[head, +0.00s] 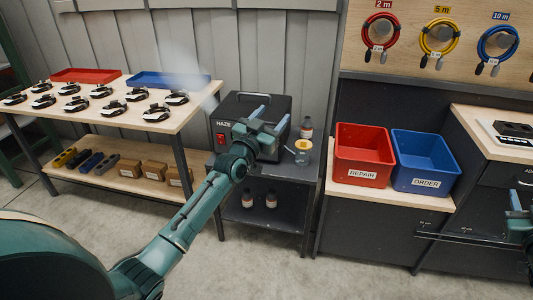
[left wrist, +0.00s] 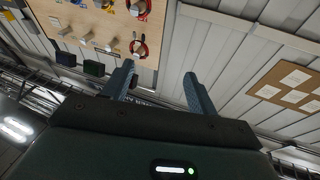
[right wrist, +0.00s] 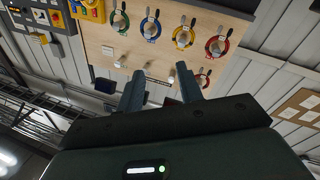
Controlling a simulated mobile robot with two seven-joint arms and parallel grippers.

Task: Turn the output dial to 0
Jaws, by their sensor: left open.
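The black haze machine (head: 226,112), labelled HAZE, stands on a dark shelf unit, with a red switch (head: 220,138) on its front. A pale haze drifts up at its left. The output dial cannot be made out; my left gripper and forearm cover the right part of the machine's front. My left gripper (head: 270,118) is in front of the machine, fingers apart and empty; whether it touches the machine I cannot tell. The left wrist view (left wrist: 159,70) shows the fingers open with nothing between. My right gripper (right wrist: 160,70) is open and empty in the right wrist view.
A bottle (head: 306,128) and a yellow-topped container (head: 303,152) stand right of the machine. A table (head: 133,124) with several small black devices is at left. Red (head: 363,153) and blue (head: 424,160) bins stand at right. Coiled cables hang above them. Open floor lies in front.

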